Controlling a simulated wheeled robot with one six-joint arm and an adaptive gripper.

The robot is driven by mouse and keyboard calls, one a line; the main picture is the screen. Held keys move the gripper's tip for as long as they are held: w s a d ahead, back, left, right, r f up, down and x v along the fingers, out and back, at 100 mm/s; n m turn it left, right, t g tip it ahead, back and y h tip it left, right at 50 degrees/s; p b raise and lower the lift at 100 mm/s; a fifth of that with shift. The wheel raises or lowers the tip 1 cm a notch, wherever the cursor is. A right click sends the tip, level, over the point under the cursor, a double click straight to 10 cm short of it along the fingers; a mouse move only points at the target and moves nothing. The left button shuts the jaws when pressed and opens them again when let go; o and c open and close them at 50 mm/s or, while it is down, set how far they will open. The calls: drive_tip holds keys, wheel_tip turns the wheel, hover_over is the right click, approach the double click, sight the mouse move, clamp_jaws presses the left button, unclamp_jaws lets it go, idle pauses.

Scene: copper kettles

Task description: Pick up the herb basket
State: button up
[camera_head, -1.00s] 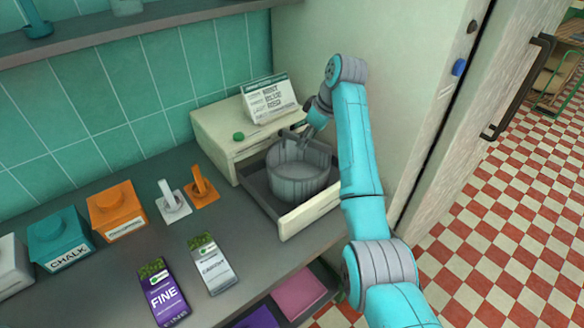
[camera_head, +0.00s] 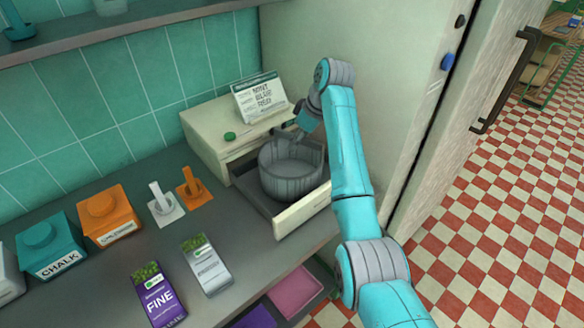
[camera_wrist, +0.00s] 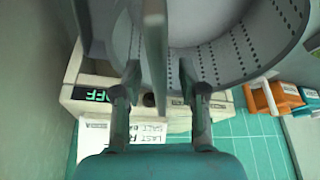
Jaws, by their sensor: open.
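The herb basket, as I take it, is a grey round slatted tub (camera_head: 291,184) standing upright in an open drawer (camera_head: 303,208) of a cream cabinet. My gripper (camera_head: 296,134) is at the basket's back rim in the head view, coming from above and behind; its fingertips are hard to make out there. In the wrist view the basket (camera_wrist: 245,50) fills the top with its perforated wall. My gripper (camera_wrist: 158,82) has its two fingers apart, with a grey upright part of the basket between them. Contact cannot be told.
A wall panel rises close behind my arm.

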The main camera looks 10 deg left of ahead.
drive_tip(key=shift+c, duration=0.3)
clamp_jaws()
